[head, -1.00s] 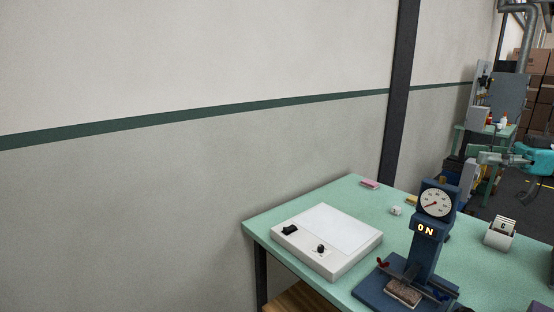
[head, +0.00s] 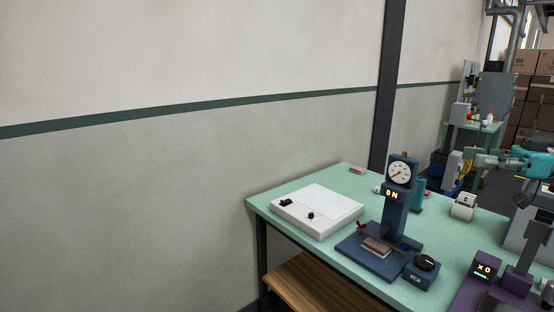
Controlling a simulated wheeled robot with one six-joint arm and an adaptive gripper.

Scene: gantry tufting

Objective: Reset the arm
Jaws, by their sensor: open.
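My arm and my gripper cannot be made out in the head view. The picture is taken up by a wall and a mint-green workbench (head: 290,225) at the lower right. On the bench stands a blue press-like device (head: 394,213) with a round dial and a lit "ON" sign. A small flat brownish-pink piece (head: 376,246) lies on its base.
A blue knob box (head: 423,270), a purple device (head: 485,267) showing "X0", a white dispenser (head: 463,207) and a pink block (head: 357,169) share the bench. A dark post (head: 385,110) stands behind.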

